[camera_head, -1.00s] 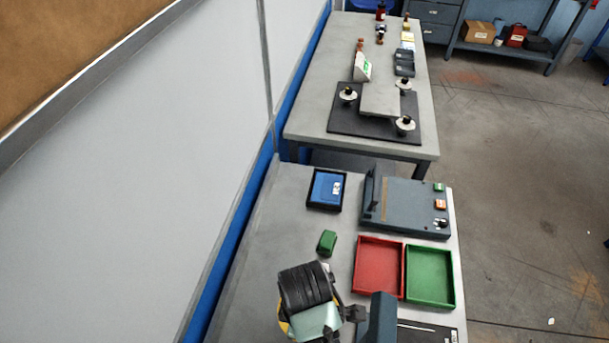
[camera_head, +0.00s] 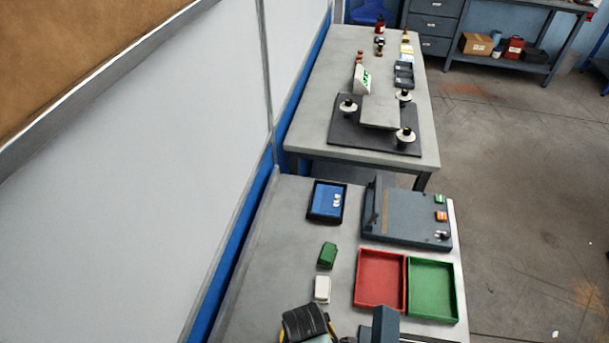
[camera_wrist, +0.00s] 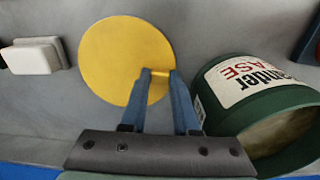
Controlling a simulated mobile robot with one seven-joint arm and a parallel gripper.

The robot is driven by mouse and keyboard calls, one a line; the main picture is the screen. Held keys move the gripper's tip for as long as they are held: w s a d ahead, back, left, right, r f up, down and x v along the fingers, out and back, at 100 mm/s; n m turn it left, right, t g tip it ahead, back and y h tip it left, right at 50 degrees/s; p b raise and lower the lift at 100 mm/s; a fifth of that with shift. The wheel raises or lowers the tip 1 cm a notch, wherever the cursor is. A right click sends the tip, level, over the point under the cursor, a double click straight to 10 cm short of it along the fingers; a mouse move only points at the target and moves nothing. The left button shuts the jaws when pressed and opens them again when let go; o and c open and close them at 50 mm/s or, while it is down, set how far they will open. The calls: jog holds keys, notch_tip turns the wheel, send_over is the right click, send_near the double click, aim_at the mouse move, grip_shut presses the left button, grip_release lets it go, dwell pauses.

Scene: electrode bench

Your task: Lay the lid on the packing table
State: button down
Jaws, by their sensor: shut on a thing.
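The lid (camera_wrist: 115,55) is a flat yellow disc, seen face-on in the wrist view above or on a grey surface. My gripper (camera_wrist: 160,76) is shut on a small yellow grip near the disc's right side. I cannot tell whether the lid touches the surface beneath. An open dark green jar (camera_wrist: 250,105) with a white label and pale contents is just right of my gripper. The packing table (camera_head: 270,240) is the near grey bench in the head view, where my wrist covers part of its front; the lid does not show there.
A white block (camera_head: 322,289) and a green block (camera_head: 327,255) sit on the near table. A blue-lined tray (camera_head: 327,203), a grey device (camera_head: 405,215), a red tray (camera_head: 380,280) and a green tray (camera_head: 432,289) stand around them. The table's left part is bare.

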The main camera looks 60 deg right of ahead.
jog(key=shift+f, duration=0.15)
jog(key=c, duration=0.7)
grip_release()
jog(key=shift+o, duration=0.2)
notch_tip(320, 180, up, 12)
jog(key=shift+r, duration=0.2)
